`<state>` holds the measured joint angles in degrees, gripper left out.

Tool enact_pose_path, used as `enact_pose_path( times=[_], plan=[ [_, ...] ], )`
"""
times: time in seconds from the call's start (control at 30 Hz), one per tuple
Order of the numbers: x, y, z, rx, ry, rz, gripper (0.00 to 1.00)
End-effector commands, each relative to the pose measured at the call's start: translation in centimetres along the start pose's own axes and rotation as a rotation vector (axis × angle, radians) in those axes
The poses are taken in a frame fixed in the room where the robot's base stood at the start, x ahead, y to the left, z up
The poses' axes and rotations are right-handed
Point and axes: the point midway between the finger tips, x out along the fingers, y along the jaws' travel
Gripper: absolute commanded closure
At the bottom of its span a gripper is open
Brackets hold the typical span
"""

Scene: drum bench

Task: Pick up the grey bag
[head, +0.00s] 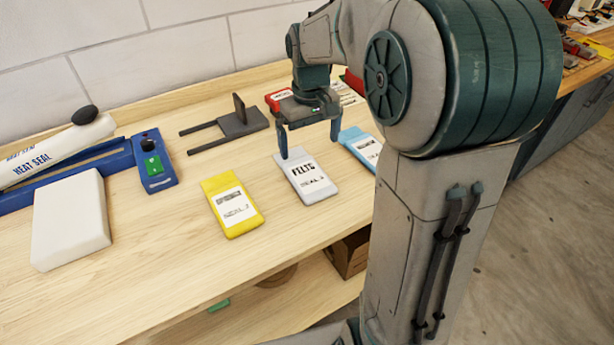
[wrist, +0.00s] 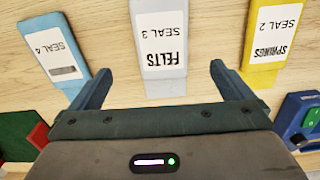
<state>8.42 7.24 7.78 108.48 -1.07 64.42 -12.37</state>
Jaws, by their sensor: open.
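The grey bag (head: 309,181) lies flat on the wooden bench and bears a white label reading FELTS, SEAL 3. It also shows in the wrist view (wrist: 159,84), upside down at top centre, cut by the frame edge. My gripper (head: 309,146) is over the far end of the grey bag, with its fingers pointing down. In the wrist view its two fingers (wrist: 158,84) are apart, one on each side of the bag's line, with nothing between them held. I cannot tell the exact height of the fingertips above the bench.
A yellow bag (head: 236,225) lies left of the grey one, and a blue bag (head: 350,138) lies right. A red bag (head: 275,97) is behind. A dark bracket (head: 238,122), a blue heat sealer (head: 153,160) and a white block (head: 70,222) stand to the left. The front bench is clear.

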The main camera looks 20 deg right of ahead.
Motion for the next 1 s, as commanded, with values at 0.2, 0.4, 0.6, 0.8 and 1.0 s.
enact_pose_path(
  times=[0.2, 0.4, 0.6, 0.8, 1.0],
  plan=[
    [3.9, 0.0, 0.0, 0.0, -0.002, 0.0, 0.0],
    [5.2, 0.0, -0.1, 0.0, -0.001, 0.0, 0.0],
    [8.0, -0.3, -0.6, 0.0, -0.004, -0.002, 0.0],
    [9.9, -0.3, -0.6, 0.0, -0.001, 0.0, 0.0],
    [10.0, -0.3, -0.6, 0.0, 0.001, 0.0, 0.0]
  ],
)
